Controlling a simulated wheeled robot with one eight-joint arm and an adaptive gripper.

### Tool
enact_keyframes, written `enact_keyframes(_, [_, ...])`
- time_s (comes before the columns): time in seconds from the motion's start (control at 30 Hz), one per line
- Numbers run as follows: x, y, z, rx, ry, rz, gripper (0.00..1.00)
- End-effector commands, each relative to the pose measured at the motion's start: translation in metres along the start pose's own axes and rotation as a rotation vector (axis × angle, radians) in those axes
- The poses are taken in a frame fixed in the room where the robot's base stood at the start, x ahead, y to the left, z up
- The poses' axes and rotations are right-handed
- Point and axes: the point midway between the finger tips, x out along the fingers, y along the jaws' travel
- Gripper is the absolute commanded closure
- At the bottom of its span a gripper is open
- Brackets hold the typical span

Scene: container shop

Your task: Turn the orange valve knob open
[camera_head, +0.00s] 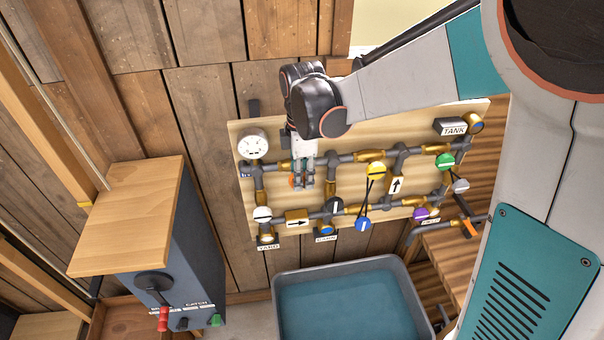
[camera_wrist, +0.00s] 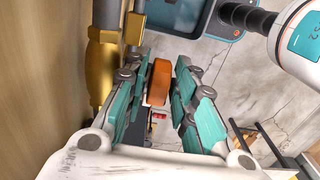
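The orange valve knob (camera_wrist: 159,81) shows between my fingertips in the wrist view. In the head view only a small orange part of it (camera_head: 292,181) shows beside my fingers, on the pipe board's left half. My gripper (camera_head: 303,184) points down along the board at the knob. In the wrist view my gripper (camera_wrist: 163,88) has a finger on each side of the knob, very close to it. I cannot tell whether both fingers touch it. The knob's far side is hidden.
The board (camera_head: 245,190) carries grey and brass pipes, a gauge (camera_head: 253,143), and green (camera_head: 445,160), yellow (camera_head: 376,171), blue (camera_head: 362,224) and purple (camera_head: 421,213) knobs. A brass pipe (camera_wrist: 100,70) runs close left of my fingers. A water tub (camera_head: 275,290) and a control cabinet (camera_head: 190,240) stand below.

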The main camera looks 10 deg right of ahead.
Motion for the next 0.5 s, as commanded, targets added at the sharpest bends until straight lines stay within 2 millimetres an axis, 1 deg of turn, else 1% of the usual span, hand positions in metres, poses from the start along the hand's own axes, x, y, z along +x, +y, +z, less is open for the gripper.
enact_keyframes(0.03, [-0.0001, 0.0, 0.0, 0.0, 0.0, 0.0, 0.94])
enact_keyframes(0.07, [-0.0001, 0.0, 0.0, 0.0, 0.0, 0.0, 1.0])
enact_keyframes(0.33, [0.001, -0.0003, -0.0015, -0.003, -0.022, -0.001, 1.0])
enact_keyframes(0.5, [0.0033, -0.0003, -0.0055, -0.007, -0.155, -0.002, 1.0])
